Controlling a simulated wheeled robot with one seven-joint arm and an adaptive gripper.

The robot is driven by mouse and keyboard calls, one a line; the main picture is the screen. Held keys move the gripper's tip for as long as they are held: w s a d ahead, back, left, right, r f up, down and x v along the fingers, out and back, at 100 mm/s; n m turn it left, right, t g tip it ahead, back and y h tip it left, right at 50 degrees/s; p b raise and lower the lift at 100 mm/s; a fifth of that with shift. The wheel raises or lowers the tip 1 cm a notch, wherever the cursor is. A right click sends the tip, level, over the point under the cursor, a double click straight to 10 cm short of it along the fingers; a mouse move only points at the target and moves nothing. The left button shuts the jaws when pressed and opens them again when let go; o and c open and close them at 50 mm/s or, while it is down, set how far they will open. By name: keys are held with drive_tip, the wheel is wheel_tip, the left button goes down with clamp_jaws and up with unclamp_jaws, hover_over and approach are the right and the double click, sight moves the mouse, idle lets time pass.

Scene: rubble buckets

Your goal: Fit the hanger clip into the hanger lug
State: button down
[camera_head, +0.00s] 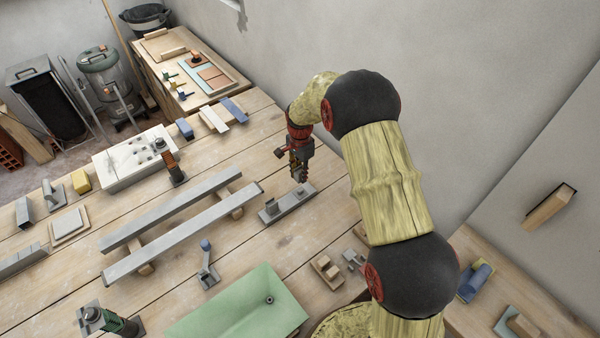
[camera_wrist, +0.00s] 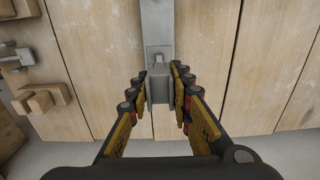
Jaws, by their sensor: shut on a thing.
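My gripper (camera_head: 299,176) points down over the right end of a grey metal plate (camera_head: 285,207) lying on the wooden bench. In the wrist view my gripper (camera_wrist: 158,93) has its fingers on both sides of a small grey block, which I take for the hanger clip (camera_wrist: 158,88). A grey strip (camera_wrist: 156,22) runs up the picture from the block. The plate carries small upright grey parts, and I take one near its left end for the hanger lug (camera_head: 271,208). I cannot tell whether clip and lug touch.
Two long grey bars (camera_head: 180,232) lie left of the plate on wooden blocks. A green tray (camera_head: 245,305) sits in front. A wooden block piece (camera_head: 327,268) and a small grey fitting (camera_head: 353,259) lie nearby. The wall stands close behind the bench. Bare planks surround the plate.

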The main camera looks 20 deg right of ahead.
sight(300, 167)
drive_tip(key=shift+f+b, duration=1.3)
drive_tip(key=shift+f, duration=1.45)
drive_tip(key=shift+f, duration=0.25)
drive_tip(key=shift+f+b, duration=0.7)
drive_tip(key=shift+f, duration=0.55)
drive_tip(key=c, duration=1.5)
unclamp_jaws()
drive_tip(key=shift+c, duration=0.2)
wheel_tip(300, 167, up, 12)
